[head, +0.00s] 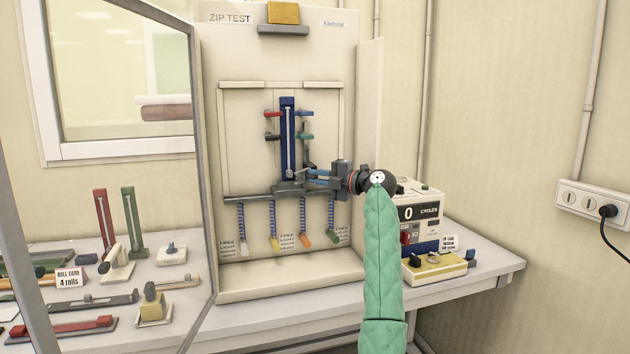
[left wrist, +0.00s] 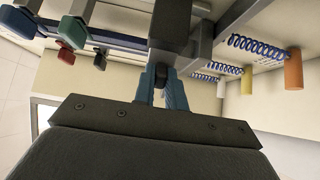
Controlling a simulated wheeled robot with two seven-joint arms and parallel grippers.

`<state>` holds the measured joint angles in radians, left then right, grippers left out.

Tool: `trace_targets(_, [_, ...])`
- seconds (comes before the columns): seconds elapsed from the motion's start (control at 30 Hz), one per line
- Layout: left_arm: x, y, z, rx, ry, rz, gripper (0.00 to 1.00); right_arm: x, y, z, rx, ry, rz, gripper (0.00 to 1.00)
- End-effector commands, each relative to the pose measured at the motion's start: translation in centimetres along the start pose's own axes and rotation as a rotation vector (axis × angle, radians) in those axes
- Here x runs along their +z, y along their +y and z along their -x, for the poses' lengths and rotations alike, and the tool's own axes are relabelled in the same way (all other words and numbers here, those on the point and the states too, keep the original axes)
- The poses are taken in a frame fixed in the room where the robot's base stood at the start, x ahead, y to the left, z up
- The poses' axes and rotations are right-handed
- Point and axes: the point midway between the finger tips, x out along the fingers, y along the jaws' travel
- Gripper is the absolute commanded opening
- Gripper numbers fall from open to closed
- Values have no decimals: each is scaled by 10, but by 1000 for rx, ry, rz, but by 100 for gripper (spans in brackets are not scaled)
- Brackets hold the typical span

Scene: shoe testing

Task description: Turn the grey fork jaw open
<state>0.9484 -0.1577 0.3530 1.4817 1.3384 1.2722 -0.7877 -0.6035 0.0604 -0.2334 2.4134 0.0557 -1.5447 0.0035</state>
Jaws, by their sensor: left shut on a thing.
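The zip tester (head: 232,150) stands on the bench with a dark blue zip strip (head: 287,140) upright in its middle. The grey fork jaw seems to be the grey part (head: 305,168) low on the strip, just above the grey crossbar; its outline is small and partly hidden by my gripper. My left gripper (head: 314,177) reaches in from the right with its blue fingers at that part. In the left wrist view my fingers (left wrist: 160,85) are shut around a dark piece below a grey block (left wrist: 170,28). How far the jaw is turned cannot be told. My right gripper is not in view.
Red (head: 272,114), blue (head: 305,113), dark (head: 272,137) and green (head: 306,137) levers flank the strip. Several springs hang below the crossbar (head: 250,198). A glass panel (head: 203,200) stands at the left. The cycle counter (head: 420,213) stands at the right.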

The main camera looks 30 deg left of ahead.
Motion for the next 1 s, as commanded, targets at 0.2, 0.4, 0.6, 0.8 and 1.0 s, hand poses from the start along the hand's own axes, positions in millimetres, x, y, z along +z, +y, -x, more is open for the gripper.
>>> trace_targets(0.2, [4, -2, 3, 0, 78, -1, 0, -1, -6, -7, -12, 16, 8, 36])
trace_targets(0.4, [4, -2, 3, 0, 86, -1, 0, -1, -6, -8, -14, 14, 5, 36])
trace_targets(0.6, [4, -2, 3, 0, 85, -1, 24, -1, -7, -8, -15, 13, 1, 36])
trace_targets(0.8, [4, -1, 3, 1, 84, 0, 35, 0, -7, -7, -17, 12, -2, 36])
trace_targets(1.0, [3, 0, 3, 1, 77, 0, 35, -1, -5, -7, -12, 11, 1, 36])
